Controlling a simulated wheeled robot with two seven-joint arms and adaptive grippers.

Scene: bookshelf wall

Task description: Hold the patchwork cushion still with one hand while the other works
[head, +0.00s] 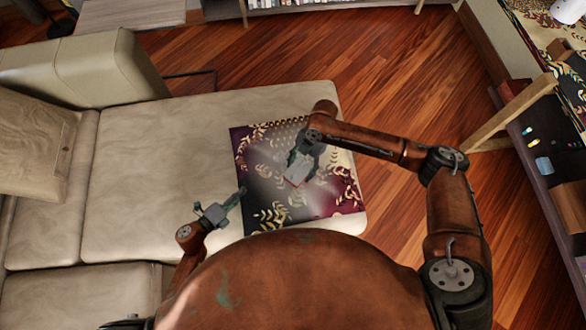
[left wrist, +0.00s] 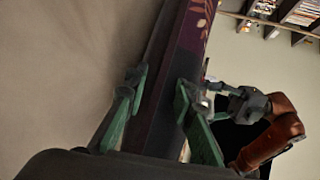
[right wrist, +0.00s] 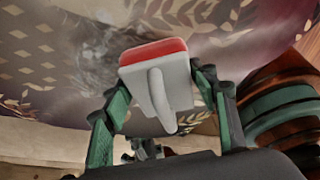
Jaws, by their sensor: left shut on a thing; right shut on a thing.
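The patchwork cushion (head: 340,180), dark purple and cream with gold leaf patterns, lies flat on the sofa seat's right end. My left gripper (head: 240,193) is shut on its left edge; the left wrist view shows the dark cushion side (left wrist: 196,30) between the fingers. My right gripper (head: 303,160) is over the cushion's middle, shut on a white handled tool (right wrist: 158,85) with a red edge. The tool is close above or on the cushion; contact is not clear. A pale haze lies over part of the patterned cloth in the head and right wrist views.
The beige sofa seat (head: 160,170) is clear left of the cushion. Wooden floor (head: 390,70) is open behind and to the right. A shelf unit (head: 540,150) with small items stands at the right edge. A low grey table (head: 130,14) is at the back left.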

